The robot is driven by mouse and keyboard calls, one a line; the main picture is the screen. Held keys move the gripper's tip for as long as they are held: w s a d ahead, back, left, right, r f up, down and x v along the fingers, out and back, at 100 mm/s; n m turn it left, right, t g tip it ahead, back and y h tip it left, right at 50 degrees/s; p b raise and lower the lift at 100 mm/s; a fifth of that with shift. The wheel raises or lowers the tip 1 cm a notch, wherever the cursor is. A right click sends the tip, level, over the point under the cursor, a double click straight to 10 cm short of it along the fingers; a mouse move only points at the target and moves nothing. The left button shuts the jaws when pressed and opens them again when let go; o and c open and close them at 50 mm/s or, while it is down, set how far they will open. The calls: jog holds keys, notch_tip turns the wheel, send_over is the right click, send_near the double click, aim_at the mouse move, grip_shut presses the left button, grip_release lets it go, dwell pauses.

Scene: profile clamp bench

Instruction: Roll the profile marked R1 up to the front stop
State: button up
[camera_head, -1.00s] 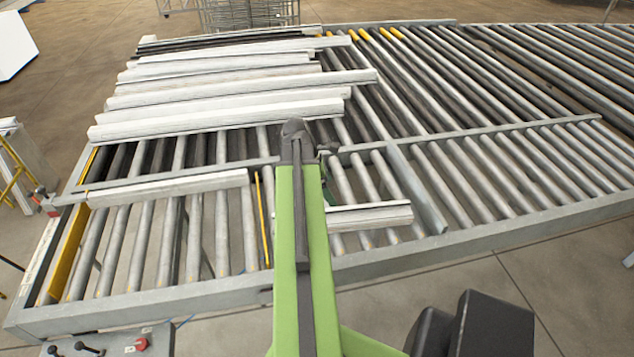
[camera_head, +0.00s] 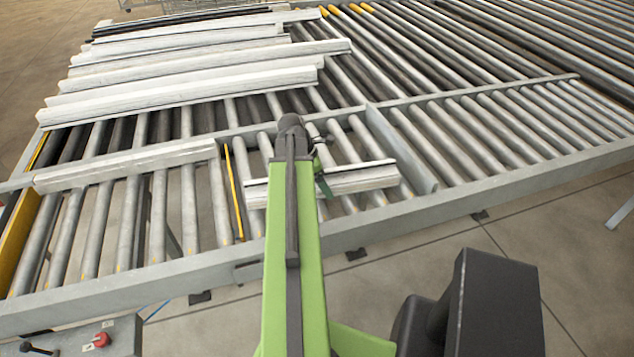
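A short pale profile (camera_head: 362,178) lies across the rollers in the near lane, crossing beneath my green arm. A longer pale profile (camera_head: 125,166) lies further left along the lane divider. No R1 mark is legible on either. My gripper (camera_head: 322,158) is small and dark at the arm's tip, above the short profile. Its fingers are too small and partly hidden to tell whether they are open or touch the profile. A grey upright plate (camera_head: 400,150) crosses the near lane just right of the short profile, with a gap between. I cannot tell which part is the front stop.
Several long pale profiles (camera_head: 185,72) lie stacked side by side on the far lane. A thin yellow bar (camera_head: 234,190) stands between the near profiles. A yellow plate (camera_head: 22,240) edges the left end. Rollers right of the grey plate are bare.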

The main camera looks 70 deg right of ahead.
jog(key=shift+s+f, duration=0.1)
jog(key=shift+f, duration=0.25)
grip_shut()
jog(key=shift+n+h, duration=0.3)
jog(key=shift+n, duration=0.3)
grip_release()
dwell(0.3)
